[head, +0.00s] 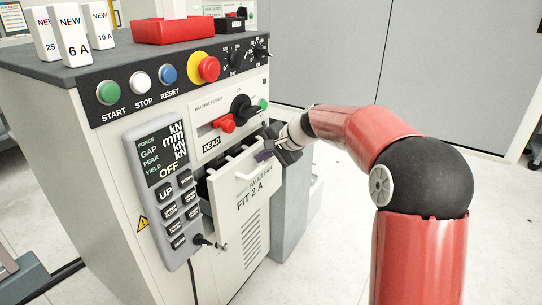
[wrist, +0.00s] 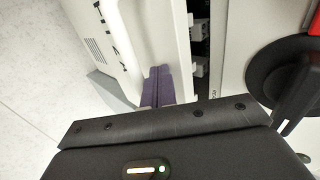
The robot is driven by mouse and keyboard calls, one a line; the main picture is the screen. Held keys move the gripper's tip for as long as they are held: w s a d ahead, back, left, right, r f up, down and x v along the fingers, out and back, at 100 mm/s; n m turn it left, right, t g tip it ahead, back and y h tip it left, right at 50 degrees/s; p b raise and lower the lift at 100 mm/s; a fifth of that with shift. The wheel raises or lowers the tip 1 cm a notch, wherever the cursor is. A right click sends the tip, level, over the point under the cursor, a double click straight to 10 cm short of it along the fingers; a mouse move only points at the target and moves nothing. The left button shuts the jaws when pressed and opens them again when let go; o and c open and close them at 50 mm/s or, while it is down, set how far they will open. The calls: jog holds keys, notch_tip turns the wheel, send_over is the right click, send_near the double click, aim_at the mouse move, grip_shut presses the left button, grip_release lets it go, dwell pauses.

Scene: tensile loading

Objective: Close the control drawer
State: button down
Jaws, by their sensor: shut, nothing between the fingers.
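A red switch (head: 226,123) and a black rotary knob (head: 241,107) stick out just above the drawer. A grey control pendant (head: 162,185) hangs on its left. A grey box (head: 294,215) stands on the floor to the right. The floor beyond is clear.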

jog(key=shift+w+a, duration=0.45)
jog(key=shift+a, duration=0.25)
jog(key=shift+r, duration=0.1)
